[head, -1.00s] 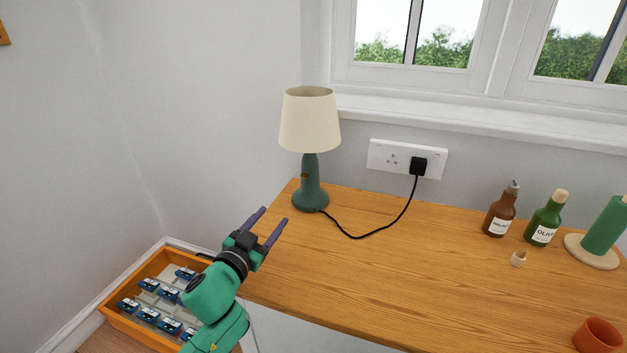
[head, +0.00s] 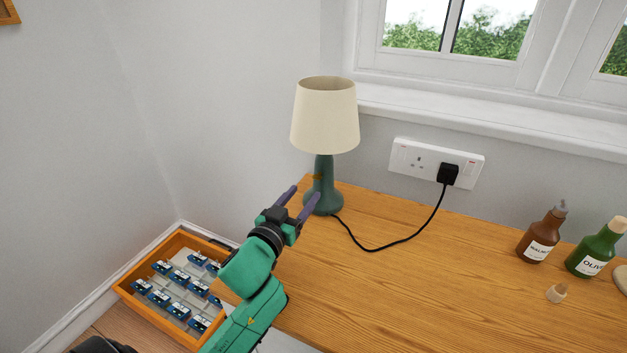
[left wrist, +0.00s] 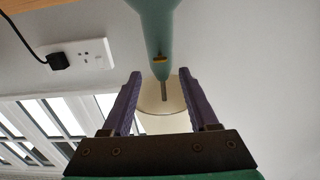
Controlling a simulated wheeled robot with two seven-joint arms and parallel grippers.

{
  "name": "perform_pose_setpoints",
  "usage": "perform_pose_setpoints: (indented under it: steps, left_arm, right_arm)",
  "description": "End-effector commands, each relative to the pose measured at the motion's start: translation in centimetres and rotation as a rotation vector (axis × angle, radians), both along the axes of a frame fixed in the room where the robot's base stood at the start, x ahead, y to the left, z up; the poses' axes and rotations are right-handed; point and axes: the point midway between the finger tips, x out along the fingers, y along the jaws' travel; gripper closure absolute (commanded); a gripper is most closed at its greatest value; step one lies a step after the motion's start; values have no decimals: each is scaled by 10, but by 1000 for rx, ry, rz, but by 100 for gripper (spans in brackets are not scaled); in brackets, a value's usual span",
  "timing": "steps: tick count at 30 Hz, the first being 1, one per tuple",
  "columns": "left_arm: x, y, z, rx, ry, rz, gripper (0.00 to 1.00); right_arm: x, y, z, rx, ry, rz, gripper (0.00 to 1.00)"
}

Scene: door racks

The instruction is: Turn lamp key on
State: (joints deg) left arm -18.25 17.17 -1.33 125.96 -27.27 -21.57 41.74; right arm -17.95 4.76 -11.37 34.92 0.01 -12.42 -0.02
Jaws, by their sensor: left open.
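The lamp has a cream shade (head: 325,118) and a teal base (head: 324,192), and stands upright at the back left of the wooden worktop. A small brass-coloured key (head: 318,177) is on its neck. My left gripper (head: 303,194) is open and empty, its purple fingers pointing at the lamp base from the front left. In the left wrist view the picture is upside down; the lamp neck and brass key (left wrist: 160,59) show between and beyond the two fingertips (left wrist: 160,74). I cannot tell if the fingers touch the lamp.
A black cord runs from the lamp to a plug (head: 448,174) in the white wall socket (head: 412,160). A brown bottle (head: 541,238) and a green bottle (head: 594,252) stand at the right. An orange crate (head: 140,306) is at lower left. The worktop's middle is clear.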

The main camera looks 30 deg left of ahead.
Motion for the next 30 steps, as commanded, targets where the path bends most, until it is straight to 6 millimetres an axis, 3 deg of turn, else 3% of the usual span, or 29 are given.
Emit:
perform_pose_setpoints:
  steps: [3,7,17,20,22,30]
  left_arm:
    - [31,2,2,4,-4,0,40]
    - [54,3,1,1,-2,0,40]
    - [64,4,0,1,0,0,40]
    - [64,4,0,1,0,0,71]
    - [63,4,0,1,0,0,97]
    - [63,4,0,8,0,0,100]
  right_arm:
    - [9,1,2,1,-14,1,100]
    - [17,2,2,3,-28,1,100]
    - [17,3,2,4,-24,1,100]
    - [16,5,2,6,-23,0,100]
    - [16,5,2,7,-22,1,100]
    - [14,6,2,7,-20,1,100]
